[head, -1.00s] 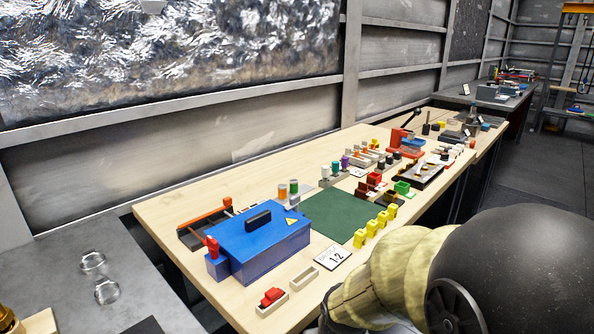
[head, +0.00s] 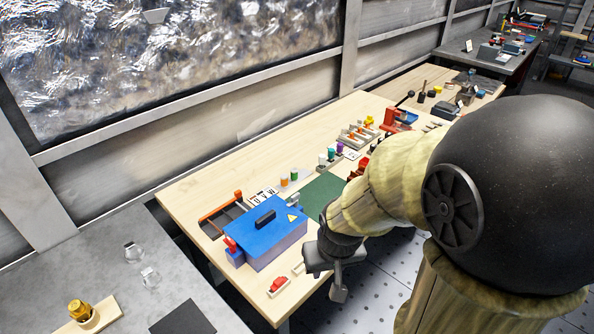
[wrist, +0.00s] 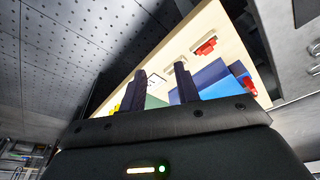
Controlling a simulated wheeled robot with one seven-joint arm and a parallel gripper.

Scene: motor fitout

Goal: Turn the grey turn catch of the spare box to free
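A blue box (head: 264,237) with a black handle on its lid stands on the wooden bench, a red part at its left end. It also shows in the wrist view (wrist: 222,88), partly behind a finger. No grey turn catch can be made out, and I cannot tell whether this is the spare box. My gripper (head: 332,276) is at the bench's front edge, right of the blue box and apart from it. In the wrist view my gripper (wrist: 162,86) has its two dark fingers apart with nothing held between them.
A small tray with a red piece (head: 278,285) lies in front of the box. A green mat (head: 322,190) lies to its right, and small coloured parts stand farther back. A grey table (head: 100,255) at left holds two clear jars (head: 150,277) and a gold part (head: 79,309).

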